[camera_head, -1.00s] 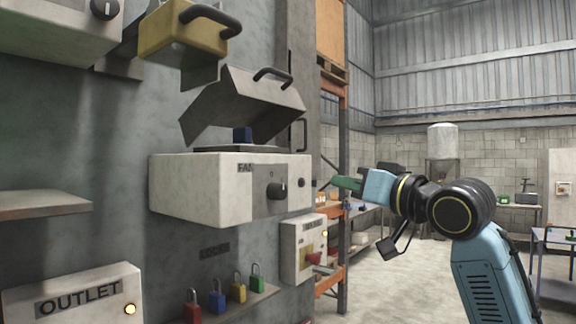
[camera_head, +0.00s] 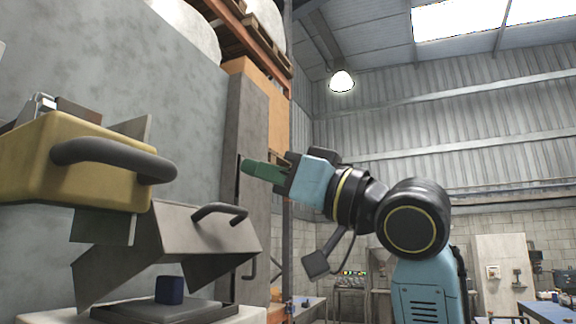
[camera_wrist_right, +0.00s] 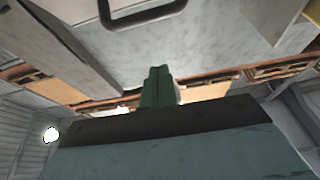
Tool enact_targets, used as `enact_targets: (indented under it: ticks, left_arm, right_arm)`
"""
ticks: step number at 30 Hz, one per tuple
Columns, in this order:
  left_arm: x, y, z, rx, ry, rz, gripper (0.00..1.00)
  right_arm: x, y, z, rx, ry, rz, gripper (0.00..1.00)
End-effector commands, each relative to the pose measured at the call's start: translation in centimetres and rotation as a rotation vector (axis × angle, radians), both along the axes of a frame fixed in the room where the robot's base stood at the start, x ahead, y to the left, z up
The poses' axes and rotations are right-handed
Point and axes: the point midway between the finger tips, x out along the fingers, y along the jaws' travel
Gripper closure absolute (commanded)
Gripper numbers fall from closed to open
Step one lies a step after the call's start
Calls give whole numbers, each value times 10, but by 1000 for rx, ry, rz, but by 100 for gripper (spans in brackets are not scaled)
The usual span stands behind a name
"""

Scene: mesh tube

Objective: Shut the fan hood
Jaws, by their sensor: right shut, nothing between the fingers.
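The fan hood (camera_head: 208,238) is a grey angled cover with a black handle (camera_head: 220,210). It stands raised and open over a dark-framed opening (camera_head: 150,311) on top of the pale fan box, with a small blue block (camera_head: 169,290) under it. My right gripper (camera_head: 246,168) has green fingers, shut and empty. It is above and to the right of the hood's handle in the head view, apart from it. In the right wrist view the shut fingers (camera_wrist_right: 157,85) point toward a dark handle (camera_wrist_right: 143,14); I cannot tell which handle this is. My left gripper is not in view.
A yellow hood (camera_head: 50,172) with a thick dark handle (camera_head: 115,160) juts out at the left, close to the fan hood. A grey wall stands behind, with an orange rack (camera_head: 272,40) beyond it.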

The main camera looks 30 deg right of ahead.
Motion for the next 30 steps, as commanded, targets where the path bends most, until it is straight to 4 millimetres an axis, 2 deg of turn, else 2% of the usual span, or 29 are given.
enact_targets:
  ticks: [1,3,5,9,15,30]
  left_arm:
    - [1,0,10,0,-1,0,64]
    - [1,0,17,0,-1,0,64]
    - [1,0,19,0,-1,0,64]
    - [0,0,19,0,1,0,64]
    - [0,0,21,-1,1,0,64]
    - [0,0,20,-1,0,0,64]
  right_arm:
    - [9,8,8,0,3,3,100]
    - [20,16,14,0,1,3,100]
    - [26,20,11,0,2,0,100]
    - [24,19,-12,0,1,-1,100]
    - [24,19,-26,0,-1,-1,100]
    - [24,18,-30,3,-6,-3,100]
